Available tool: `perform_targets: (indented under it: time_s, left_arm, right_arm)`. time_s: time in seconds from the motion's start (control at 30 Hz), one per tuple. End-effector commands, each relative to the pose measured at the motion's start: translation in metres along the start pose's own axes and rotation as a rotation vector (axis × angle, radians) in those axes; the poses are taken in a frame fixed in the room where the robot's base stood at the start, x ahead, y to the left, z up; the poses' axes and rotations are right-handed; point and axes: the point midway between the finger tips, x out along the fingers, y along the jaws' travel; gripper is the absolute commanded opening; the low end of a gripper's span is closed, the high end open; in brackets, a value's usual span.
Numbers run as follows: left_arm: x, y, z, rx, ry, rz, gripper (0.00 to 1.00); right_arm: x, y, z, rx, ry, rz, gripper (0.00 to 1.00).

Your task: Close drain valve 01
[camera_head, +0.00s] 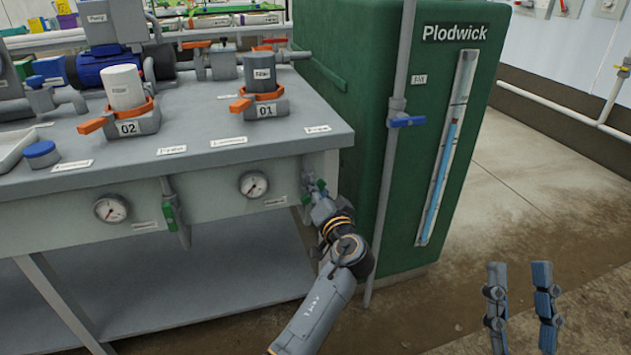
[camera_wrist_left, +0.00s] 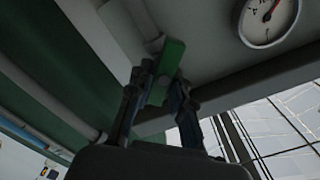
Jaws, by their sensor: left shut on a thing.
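A drain valve with a green handle (camera_head: 320,185) sits at the right end of the bench's front panel. My left gripper (camera_head: 314,198) is at this valve and covers most of it. In the left wrist view, the green handle (camera_wrist_left: 172,56) lies between the two fingers of my left gripper (camera_wrist_left: 162,88), which are shut on it. The small label near this valve is too blurred to read. My right gripper (camera_head: 521,300) is at the lower right, its two fingers apart and nothing between them.
A second green-handled valve (camera_head: 170,216) hangs further left, handle down. Pressure gauges (camera_head: 253,184) sit on the panel. Filter 01 (camera_head: 262,75) and filter 02 (camera_head: 122,88) stand on the bench. A green tank (camera_head: 345,100) and a vertical grey pipe (camera_head: 384,200) stand close right of my left arm.

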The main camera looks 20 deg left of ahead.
Motion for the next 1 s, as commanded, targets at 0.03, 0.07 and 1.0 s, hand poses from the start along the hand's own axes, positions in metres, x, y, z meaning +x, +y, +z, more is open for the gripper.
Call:
perform_targets:
  time_s: [0.03, 0.07, 1.0]
  left_arm:
    - [0.0, -0.002, -0.003, 0.048, 0.002, 0.0, 0.0]
    - [0.0, -0.002, -0.003, 0.077, 0.002, 0.0, 0.0]
    - [0.001, 0.006, 0.001, 0.786, 0.003, -0.001, 0.0]
  right_arm:
    - [0.003, 0.002, 0.012, -0.004, -0.085, 0.004, 0.4]
    - [0.002, 0.003, 0.021, -0.007, -0.136, 0.006, 0.4]
    - [-0.175, 0.034, 0.154, -0.031, -1.448, 0.089, 0.4]
